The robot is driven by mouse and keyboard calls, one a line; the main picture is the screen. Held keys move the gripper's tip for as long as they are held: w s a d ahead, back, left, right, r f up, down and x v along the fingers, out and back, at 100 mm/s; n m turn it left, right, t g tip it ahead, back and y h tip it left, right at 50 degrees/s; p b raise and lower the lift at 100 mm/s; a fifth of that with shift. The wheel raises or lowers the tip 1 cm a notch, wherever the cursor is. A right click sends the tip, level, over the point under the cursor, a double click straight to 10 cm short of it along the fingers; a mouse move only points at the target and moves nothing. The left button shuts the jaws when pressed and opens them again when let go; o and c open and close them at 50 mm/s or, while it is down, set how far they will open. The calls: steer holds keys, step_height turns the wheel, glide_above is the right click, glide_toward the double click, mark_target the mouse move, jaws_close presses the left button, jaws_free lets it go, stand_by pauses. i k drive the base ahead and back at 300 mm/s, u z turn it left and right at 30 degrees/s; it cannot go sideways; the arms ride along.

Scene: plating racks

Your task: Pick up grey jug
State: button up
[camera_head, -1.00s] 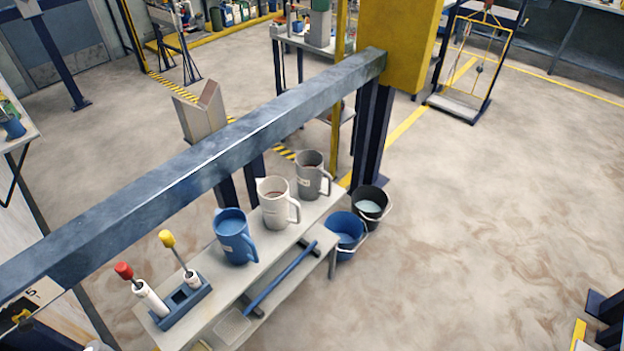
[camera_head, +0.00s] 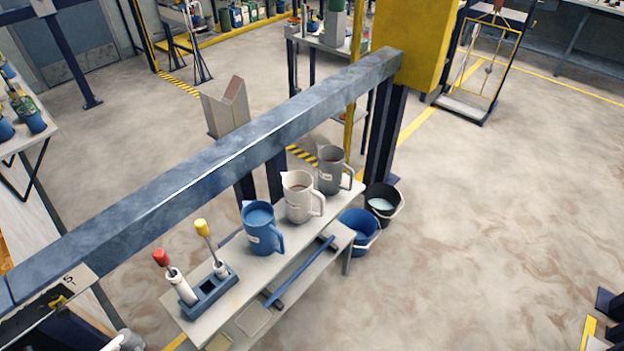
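The grey jug (camera_head: 331,170) stands upright at the far right end of a narrow pale shelf (camera_head: 232,262). Its handle points right and it has a small pale label. A white jug (camera_head: 298,199) stands just left of it, and a blue jug (camera_head: 260,228) stands further left. A blue-grey beam runs diagonally behind and above the jugs. My gripper is not visible in this view.
A blue holder (camera_head: 211,291) with red- and yellow-topped tools sits at the shelf's near end. A blue bucket (camera_head: 357,236) and a dark bucket (camera_head: 380,207) stand on the floor beyond the shelf's right end. The floor to the right is clear.

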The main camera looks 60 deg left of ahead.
mark_target(330, 159)
steer(key=k, duration=1.75)
steer(key=u, duration=1.45)
steer(key=i, duration=1)
steer(key=z, duration=0.05)
